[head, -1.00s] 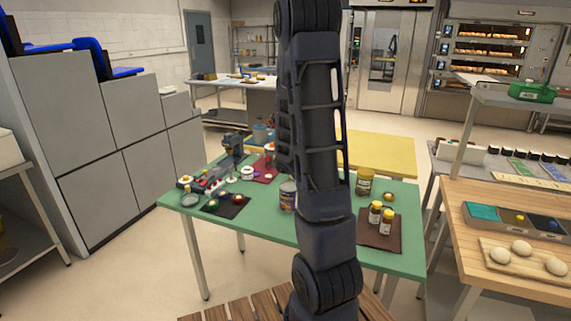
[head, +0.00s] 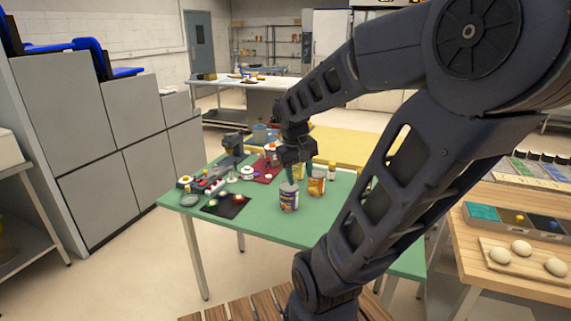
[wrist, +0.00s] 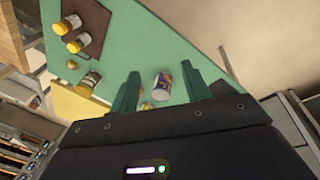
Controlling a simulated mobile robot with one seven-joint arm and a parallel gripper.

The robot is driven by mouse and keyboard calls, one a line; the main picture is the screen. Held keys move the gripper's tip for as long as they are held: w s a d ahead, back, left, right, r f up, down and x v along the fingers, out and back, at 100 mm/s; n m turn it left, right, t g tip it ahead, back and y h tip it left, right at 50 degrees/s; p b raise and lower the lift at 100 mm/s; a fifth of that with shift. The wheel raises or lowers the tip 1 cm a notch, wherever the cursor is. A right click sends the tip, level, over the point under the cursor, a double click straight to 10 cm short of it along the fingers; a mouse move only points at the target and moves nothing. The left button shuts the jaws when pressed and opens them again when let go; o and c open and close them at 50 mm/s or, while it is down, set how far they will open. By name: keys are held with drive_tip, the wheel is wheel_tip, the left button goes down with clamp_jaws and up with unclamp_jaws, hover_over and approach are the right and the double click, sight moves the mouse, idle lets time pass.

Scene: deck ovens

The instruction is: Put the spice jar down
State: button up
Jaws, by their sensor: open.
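My gripper (head: 297,172) hangs over the back middle of the green table (head: 258,226), its fingers apart. In the wrist view my gripper (wrist: 160,72) is open, with a blue-labelled can (wrist: 162,84) seen in the gap; I see nothing clasped. Two yellow-capped spice jars (wrist: 70,23) (wrist: 78,43) lie in that view's upper left on a brown mat (wrist: 98,30). A small yellow-capped jar (head: 331,171) stands right of my gripper. I cannot tell which jar the task means.
The blue-labelled can (head: 289,198) and an orange can (head: 317,184) stand close to my gripper. A dark mat (head: 226,206) and a red-buttoned device (head: 208,184) lie on the left.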

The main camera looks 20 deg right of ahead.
drive_tip(key=s+a+r+t+y, duration=0.2)
drive_tip(key=s+a+r+t, duration=0.1)
drive_tip(key=a+r, duration=0.3)
drive_tip(key=shift+s+m, duration=0.15)
drive_tip(key=shift+m, duration=0.15)
drive_tip(key=shift+d, duration=0.1)
idle(1.0)
